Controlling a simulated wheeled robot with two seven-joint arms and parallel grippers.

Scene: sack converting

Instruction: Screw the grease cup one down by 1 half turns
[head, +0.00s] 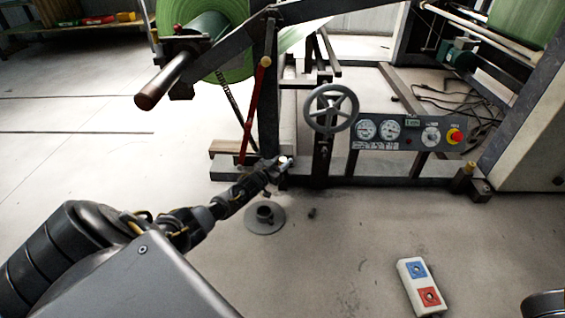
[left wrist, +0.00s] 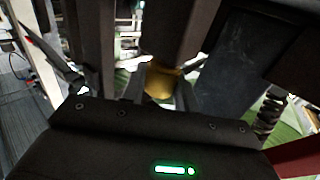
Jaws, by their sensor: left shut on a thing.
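My left gripper (head: 282,163) is at the low front rail of the machine, left of the handwheel. In the left wrist view a brass-yellow grease cup (left wrist: 162,82) sits between the dark fingers of this gripper, which are shut on it. In the head view the gripper hides most of that cup. A second brass cup (head: 468,171) stands on the right end of the rail, apart from the gripper. I cannot read any label telling which cup is number one. My right gripper is not in view.
A grey handwheel (head: 331,108) and a gauge panel (head: 405,133) with a red stop button are close to the right. A red lever (head: 254,112) rises just left of the gripper. A round floor flange (head: 265,219) and a two-button box (head: 422,286) are on the open floor.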

